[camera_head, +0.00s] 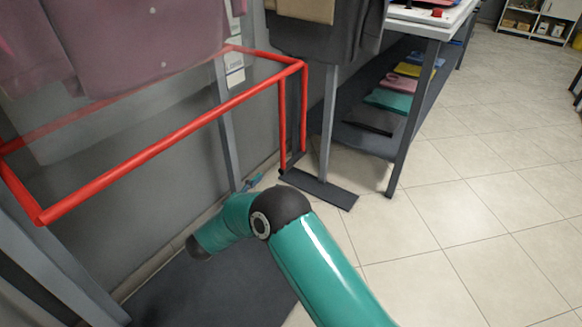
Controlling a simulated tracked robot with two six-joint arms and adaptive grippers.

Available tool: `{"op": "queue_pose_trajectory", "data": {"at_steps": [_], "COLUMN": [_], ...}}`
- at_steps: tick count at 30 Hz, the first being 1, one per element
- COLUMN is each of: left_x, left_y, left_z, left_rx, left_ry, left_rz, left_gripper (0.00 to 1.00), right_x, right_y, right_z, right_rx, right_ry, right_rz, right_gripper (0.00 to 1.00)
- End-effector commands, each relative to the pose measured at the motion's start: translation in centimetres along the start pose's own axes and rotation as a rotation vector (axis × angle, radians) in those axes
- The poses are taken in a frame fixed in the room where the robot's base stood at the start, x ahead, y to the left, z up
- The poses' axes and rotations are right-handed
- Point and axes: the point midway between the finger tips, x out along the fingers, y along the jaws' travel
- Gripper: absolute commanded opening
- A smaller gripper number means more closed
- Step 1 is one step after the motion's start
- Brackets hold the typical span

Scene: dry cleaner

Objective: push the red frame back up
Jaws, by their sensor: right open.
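The red frame (172,142) is made of thin bars and stands out in front of a dark grey panel at the left. Its long front bar runs from the lower left to the upper right, and red bars drop down at its right end. My right arm comes in from the bottom and bends left below the frame. Only a small part of my right gripper (252,182) shows past the arm, below the frame and apart from it. It is open, with nothing visible in it. My left gripper is out of view.
Mauve clothes (150,45) and dark clothes (325,38) hang above the frame. A grey post with a flat foot (318,189) stands right of it. A table (425,28) with folded colored cloths (388,101) on its lower shelf is further right. The tiled floor at right is clear.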

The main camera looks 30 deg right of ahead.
Motion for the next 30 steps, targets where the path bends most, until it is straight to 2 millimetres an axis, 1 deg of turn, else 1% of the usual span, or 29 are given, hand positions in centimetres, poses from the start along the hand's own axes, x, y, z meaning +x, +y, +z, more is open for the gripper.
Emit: {"op": "queue_pose_trajectory", "data": {"at_steps": [1,3,9,12,15,21,29,30], "left_x": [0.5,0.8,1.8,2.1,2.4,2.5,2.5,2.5], "left_y": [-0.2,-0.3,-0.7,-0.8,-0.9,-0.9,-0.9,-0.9], "left_z": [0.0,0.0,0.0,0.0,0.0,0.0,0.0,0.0], "left_rx": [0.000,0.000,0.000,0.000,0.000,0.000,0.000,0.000], "left_ry": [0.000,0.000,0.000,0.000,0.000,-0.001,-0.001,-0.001], "left_rz": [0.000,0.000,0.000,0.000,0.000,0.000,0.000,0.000], "left_gripper": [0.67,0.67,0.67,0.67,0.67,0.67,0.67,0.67], "right_x": [1.3,2.9,7.0,8.7,9.9,11.0,11.1,11.1], "right_y": [0.2,0.2,0.1,0.2,0.1,0.1,0.1,0.1], "right_z": [0.3,0.2,0.3,0.2,0.2,0.1,0.1,0.0], "right_rx": [0.002,0.001,0.002,0.002,0.000,0.000,-0.001,-0.001], "right_ry": [0.001,0.001,0.001,0.001,0.000,-0.001,-0.001,-0.001], "right_rz": [0.005,0.005,0.004,0.003,0.001,0.000,0.000,0.000], "right_gripper": [0.47,0.47,0.47,0.47,0.47,0.47,0.47,0.42]}}
